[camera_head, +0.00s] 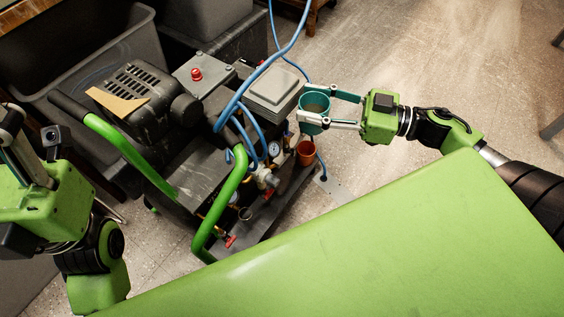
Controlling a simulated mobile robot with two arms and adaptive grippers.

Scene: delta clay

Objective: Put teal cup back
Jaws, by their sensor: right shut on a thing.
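The teal cup (314,103) is between the fingers of my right gripper (331,107), which is shut on it from the right side. The cup is upright with its open top facing the camera. It is in front of the grey box on the compressor, above an orange-brown cup (306,152) that stands lower on the machine's base. My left gripper (14,128) is at the left edge, partly cut off. Its fingers point up, and its opening does not show clearly.
A compressor (150,95) with green tube handles, gauges and a blue hose (257,72) stands in the middle. Grey bins (95,60) are behind it at the left. The floor (440,60) at the right is mostly clear. My green body panel fills the front.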

